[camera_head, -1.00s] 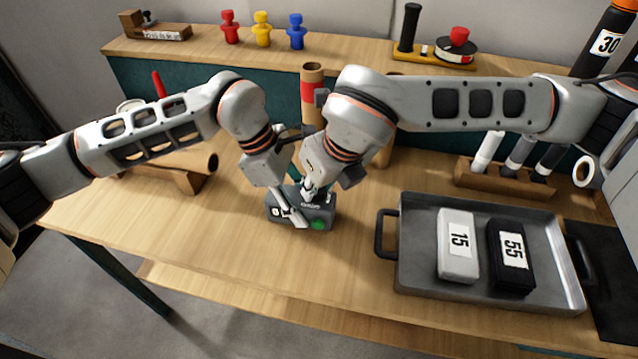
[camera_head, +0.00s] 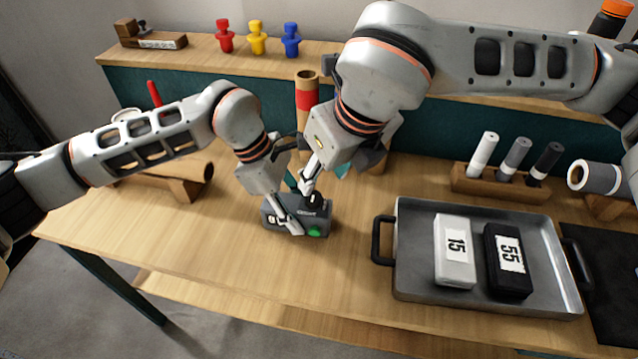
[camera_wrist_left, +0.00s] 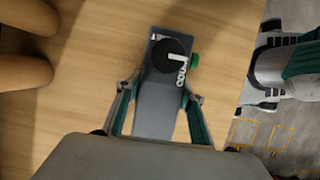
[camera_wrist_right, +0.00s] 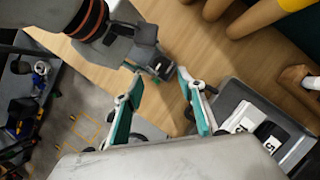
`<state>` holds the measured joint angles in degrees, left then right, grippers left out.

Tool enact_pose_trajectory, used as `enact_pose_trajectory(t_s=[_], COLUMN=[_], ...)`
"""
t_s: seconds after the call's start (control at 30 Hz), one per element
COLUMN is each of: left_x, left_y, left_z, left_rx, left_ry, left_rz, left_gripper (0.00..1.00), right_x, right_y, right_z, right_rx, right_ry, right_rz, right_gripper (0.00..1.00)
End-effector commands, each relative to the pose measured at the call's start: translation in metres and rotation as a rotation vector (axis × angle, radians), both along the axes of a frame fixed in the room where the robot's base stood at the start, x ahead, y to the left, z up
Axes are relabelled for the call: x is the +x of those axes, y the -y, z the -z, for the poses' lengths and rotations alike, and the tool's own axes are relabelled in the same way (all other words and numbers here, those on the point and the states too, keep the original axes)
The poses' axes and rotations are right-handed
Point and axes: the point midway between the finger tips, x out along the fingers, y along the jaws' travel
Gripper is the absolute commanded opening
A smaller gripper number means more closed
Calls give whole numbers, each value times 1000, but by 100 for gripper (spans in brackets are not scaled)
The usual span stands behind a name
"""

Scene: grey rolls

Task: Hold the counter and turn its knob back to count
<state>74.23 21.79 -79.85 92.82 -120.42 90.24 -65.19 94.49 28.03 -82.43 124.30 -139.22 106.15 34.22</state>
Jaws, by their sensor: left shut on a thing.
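The counter (camera_head: 306,214) is a small dark grey box on the wooden table, with a green button (camera_head: 314,233) at its front right. Its round black knob (camera_wrist_left: 167,60) bears a white mark in the left wrist view. My left gripper (camera_head: 290,226) is shut on the counter's body; its fingers lie along both sides in the left wrist view (camera_wrist_left: 160,88). My right gripper (camera_head: 309,180) is just above the counter, near the knob. In the right wrist view its fingers (camera_wrist_right: 160,78) are apart with nothing between them. The counter's display is partly hidden.
A metal tray (camera_head: 398,275) with a white box (camera_head: 455,262) and a black box (camera_head: 508,275) stands right of the counter. A tube with a red band (camera_head: 307,95) stands behind. A wooden rack (camera_head: 500,184) holds markers. The table front left is clear.

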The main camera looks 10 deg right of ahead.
Motion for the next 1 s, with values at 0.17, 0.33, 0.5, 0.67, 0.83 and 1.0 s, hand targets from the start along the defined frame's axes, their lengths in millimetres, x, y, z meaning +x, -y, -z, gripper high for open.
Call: enact_pose_trajectory(t_s=[0.17, 0.33, 0.5, 0.67, 0.83, 1.0], left_x=[0, 0, 0, 0, 0, 0], left_y=[0, 0, 0, 0, 0, 0], left_z=[0, 0, 0, 0, 0, 0], left_rx=[0, 0, 0, 0, 0, 0], left_ry=[1, 1, 1, 1, 1, 0], left_rz=[0, 0, 0, 0, 0, 0], left_gripper=[8, 8, 8, 8, 57, 57], right_x=[-8, -12, -12, -12, -12, -12], right_y=[5, 7, 7, 7, 7, 7], right_z=[-23, -31, -31, -31, -31, -31], right_rx=[0, -1, -1, -1, -1, 0], right_ry=[2, -1, -2, -1, -1, -1], right_rz=[0, 1, 1, 1, 1, 1], right_gripper=[39, 39, 39, 39, 39, 39])
